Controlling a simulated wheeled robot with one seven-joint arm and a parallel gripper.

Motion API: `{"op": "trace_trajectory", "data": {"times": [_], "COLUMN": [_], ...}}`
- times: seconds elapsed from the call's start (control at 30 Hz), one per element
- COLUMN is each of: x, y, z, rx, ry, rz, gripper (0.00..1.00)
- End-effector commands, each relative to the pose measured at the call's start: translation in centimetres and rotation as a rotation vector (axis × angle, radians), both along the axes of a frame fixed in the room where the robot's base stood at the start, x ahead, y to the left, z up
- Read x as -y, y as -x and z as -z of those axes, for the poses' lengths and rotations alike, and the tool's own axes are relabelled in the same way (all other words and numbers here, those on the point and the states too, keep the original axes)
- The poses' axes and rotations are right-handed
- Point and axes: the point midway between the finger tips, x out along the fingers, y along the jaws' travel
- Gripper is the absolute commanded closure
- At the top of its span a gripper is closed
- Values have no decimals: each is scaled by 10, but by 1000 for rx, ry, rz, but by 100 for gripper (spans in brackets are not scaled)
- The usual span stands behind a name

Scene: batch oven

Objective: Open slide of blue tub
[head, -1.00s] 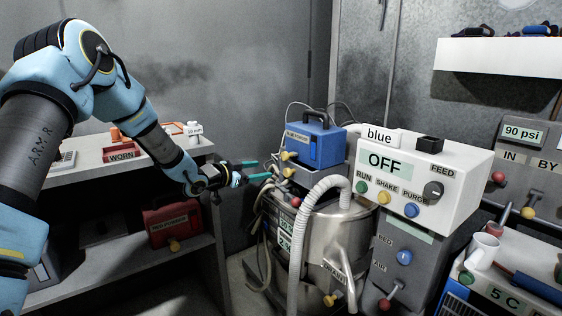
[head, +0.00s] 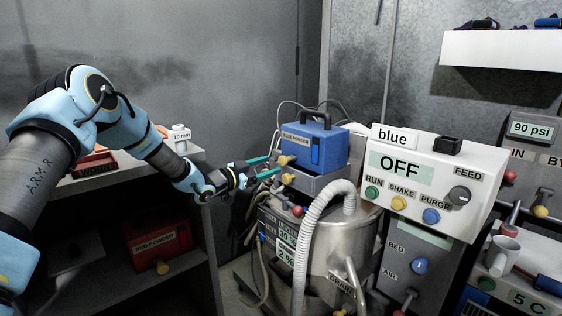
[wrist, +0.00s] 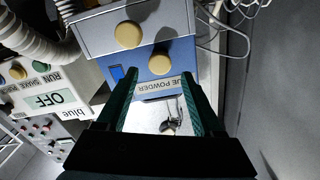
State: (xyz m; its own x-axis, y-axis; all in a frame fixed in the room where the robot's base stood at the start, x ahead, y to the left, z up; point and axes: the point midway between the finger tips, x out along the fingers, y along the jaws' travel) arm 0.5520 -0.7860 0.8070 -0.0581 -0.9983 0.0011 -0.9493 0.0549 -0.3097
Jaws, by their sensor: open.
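The blue tub (head: 325,147), labelled "BLUE POWDER", sits on a grey box (head: 318,184) beside the steel vessel. A yellow knob (head: 286,160) sticks out of the tub's front and a second yellow knob (head: 288,179) out of the grey box below. My gripper (head: 272,166) is open and empty, its green fingers pointing at the two knobs from the left. In the wrist view the tub front (wrist: 180,72) shows upside down, with its knob (wrist: 160,64) ahead of and between the fingers (wrist: 162,100). I cannot tell whether the fingers touch it.
A white control box (head: 440,175) reading "OFF" stands right of the tub. A ribbed hose (head: 305,235) rises in front of the steel vessel (head: 345,240). A shelf unit (head: 110,180) with a red tub (head: 155,245) stands at left.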

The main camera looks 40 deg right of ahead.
Motion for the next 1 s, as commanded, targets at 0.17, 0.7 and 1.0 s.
{"op": "trace_trajectory", "data": {"times": [0.17, 0.7, 1.0], "x": [34, 66, 65], "y": [3, 4, 4], "z": [0, 0, 0], "rx": [0, -1, -1], "ry": [1, -1, -1], "rz": [1, 0, 0], "gripper": [31, 31, 57]}}
